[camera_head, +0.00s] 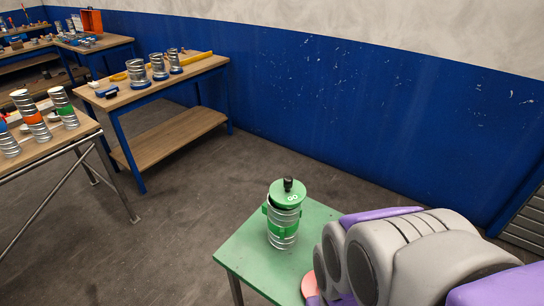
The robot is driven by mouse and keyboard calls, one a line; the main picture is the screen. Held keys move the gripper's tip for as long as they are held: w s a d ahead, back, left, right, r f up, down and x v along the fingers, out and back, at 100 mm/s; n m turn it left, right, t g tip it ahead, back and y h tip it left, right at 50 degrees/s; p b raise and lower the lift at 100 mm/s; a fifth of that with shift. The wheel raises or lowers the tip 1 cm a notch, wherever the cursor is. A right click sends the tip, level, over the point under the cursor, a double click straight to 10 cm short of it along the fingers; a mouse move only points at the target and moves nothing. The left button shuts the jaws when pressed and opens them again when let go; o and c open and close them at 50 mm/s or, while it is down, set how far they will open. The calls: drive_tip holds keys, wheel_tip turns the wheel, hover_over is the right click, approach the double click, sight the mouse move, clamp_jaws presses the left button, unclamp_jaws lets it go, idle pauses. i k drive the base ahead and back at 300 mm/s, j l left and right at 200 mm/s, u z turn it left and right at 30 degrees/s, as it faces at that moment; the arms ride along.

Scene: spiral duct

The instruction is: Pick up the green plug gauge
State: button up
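The green plug gauge (287,193) is a round green disc with a black knob on top. It sits upright on the top end of a short silver spiral duct piece (284,239) with a green band around it. I cannot tell how deep the gauge sits in the duct. The duct stands on a small green table (245,246). My grey and purple arm reaches in from the lower right and covers the table's right part. My gripper's fingers do not show.
A pinkish round part (309,286) shows beside my arm, partly hidden. A wooden workbench (200,66) with several duct pieces stands behind left. Another table (50,146) with banded ducts is at the left edge. A blue wall (370,110) closes the back. Grey floor (175,215) is clear between.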

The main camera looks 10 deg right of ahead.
sight(287, 193)
drive_tip(key=k+j+z, duration=0.25)
drive_tip(key=k+z, duration=0.15)
drive_tip(key=k+j+z, duration=0.1)
drive_tip(key=k+z, duration=0.35)
